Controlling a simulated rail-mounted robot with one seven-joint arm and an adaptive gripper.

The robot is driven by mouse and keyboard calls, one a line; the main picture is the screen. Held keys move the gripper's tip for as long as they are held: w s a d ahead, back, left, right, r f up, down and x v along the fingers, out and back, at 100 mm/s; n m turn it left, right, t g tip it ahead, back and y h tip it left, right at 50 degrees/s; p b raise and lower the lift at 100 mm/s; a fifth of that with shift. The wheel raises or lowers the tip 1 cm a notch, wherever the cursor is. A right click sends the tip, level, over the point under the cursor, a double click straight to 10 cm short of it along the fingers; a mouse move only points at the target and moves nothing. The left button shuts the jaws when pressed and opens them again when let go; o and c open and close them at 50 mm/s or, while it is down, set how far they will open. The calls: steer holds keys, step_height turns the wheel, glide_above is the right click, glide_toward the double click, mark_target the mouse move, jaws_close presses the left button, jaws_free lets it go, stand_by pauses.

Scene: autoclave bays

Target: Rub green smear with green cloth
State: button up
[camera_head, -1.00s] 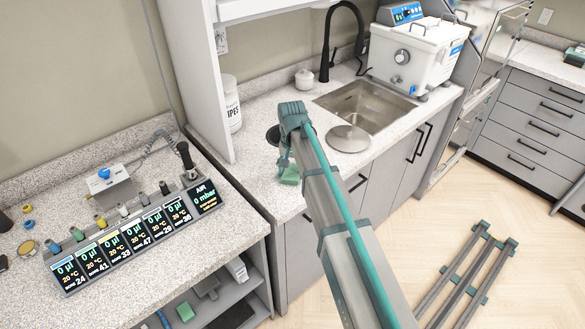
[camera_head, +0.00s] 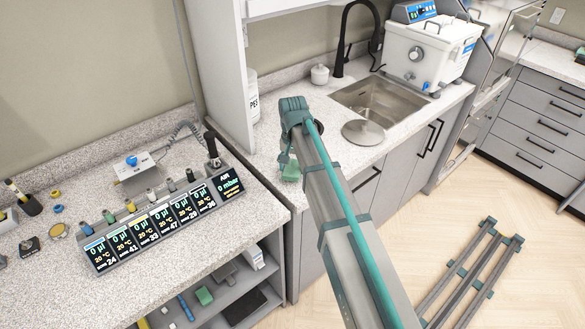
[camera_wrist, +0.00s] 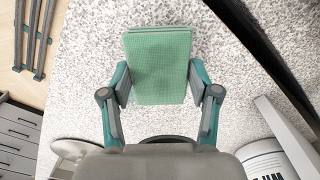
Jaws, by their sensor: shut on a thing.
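My gripper (camera_wrist: 160,92) is shut on the green cloth (camera_wrist: 160,65), a folded rectangular pad held between its two fingers. In the wrist view the cloth is over the speckled counter (camera_wrist: 245,75); I cannot tell whether it touches it. In the head view my gripper (camera_head: 289,155) is above the counter left of the sink, with the cloth (camera_head: 291,172) showing below it near the front edge. No green smear shows in either view; the cloth or the arm may hide part of the counter.
A round metal lid (camera_head: 363,132) lies in front of the sink (camera_head: 383,101). A white wipes tub (camera_head: 253,95) stands by the tall panel. A row of displays (camera_head: 165,222) is on the left counter. A dark round object (camera_wrist: 168,139) shows partly below the cloth in the wrist view.

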mark_target(294, 167)
steer(key=shift+w+d+r+p, duration=0.1)
steer(key=shift+r+p, duration=0.15)
steer(key=shift+r, duration=0.2)
steer(key=shift+w+d+r+p, duration=0.1)
steer(key=shift+r+p, duration=0.1)
steer(key=shift+r, duration=0.25)
steer(key=shift+s+r+p, duration=0.1)
steer(key=shift+r+p, duration=1.1)
steer(key=shift+r, duration=0.85)
